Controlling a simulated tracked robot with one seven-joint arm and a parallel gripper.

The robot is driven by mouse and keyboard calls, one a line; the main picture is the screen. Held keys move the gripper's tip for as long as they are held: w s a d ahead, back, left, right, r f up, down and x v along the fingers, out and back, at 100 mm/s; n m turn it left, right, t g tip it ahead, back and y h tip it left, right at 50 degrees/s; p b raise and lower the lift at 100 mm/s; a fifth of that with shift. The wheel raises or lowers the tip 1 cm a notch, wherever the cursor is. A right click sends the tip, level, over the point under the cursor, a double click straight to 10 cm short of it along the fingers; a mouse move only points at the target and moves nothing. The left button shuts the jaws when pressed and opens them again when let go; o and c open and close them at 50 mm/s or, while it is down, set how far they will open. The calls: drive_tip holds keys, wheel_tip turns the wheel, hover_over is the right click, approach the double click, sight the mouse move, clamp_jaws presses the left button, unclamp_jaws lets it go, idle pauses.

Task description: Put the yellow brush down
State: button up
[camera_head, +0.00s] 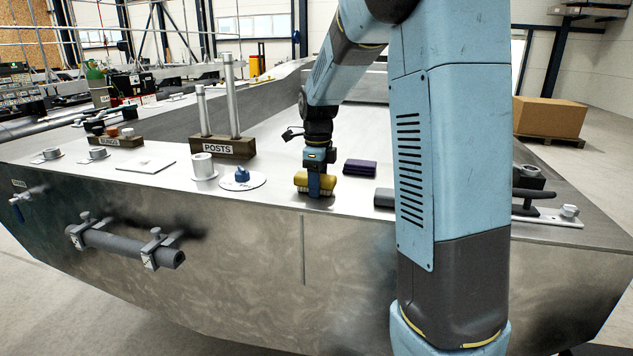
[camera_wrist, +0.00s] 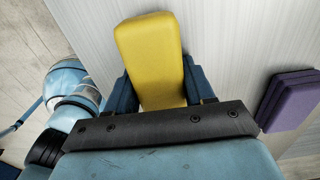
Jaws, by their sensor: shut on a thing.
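The yellow brush (camera_head: 314,183) is at my gripper (camera_head: 318,186), over the front part of the pontoon's pale metal deck (camera_head: 270,199). In the wrist view the brush's yellow block (camera_wrist: 151,58) sits between the two dark blue fingers of my gripper (camera_wrist: 158,85), which is shut on it. Bristles show at the brush's lower edge in the head view. The brush is at or just above the deck; I cannot tell whether it touches. Its underside is hidden in the wrist view.
A dark purple block (camera_head: 360,167) lies just right of the brush and shows in the wrist view (camera_wrist: 289,100). The deck's front edge is close.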

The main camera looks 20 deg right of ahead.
drive_tip(key=shift+f, duration=0.15)
drive_tip(key=o, duration=1.1)
drive_tip(key=shift+s, duration=0.1)
drive_tip(key=shift+c, duration=0.2)
drive_tip(key=o, duration=0.3)
drive_tip(key=shift+f, duration=0.15)
drive_tip(key=shift+a, duration=0.1)
wheel_tip(320, 180, up, 14)
drive_tip(key=r, duration=0.1)
drive_tip(key=s+f+n+t, duration=0.1)
drive_tip(key=s+n+t, duration=0.1)
drive_tip(key=s+n, duration=0.6)
drive_tip(key=s+a+f+n+t, duration=0.1)
drive_tip(key=s+f+n, duration=0.1)
drive_tip(key=s+n, duration=0.6)
drive_tip(key=s+f+n+t, duration=0.2)
drive_tip(key=s+n, duration=0.7)
drive_tip(key=s, duration=0.3)
drive_tip(key=shift+s+a+t, duration=0.15)
drive_tip(key=shift+a+t, duration=0.05)
drive_tip(key=shift+t, duration=0.1)
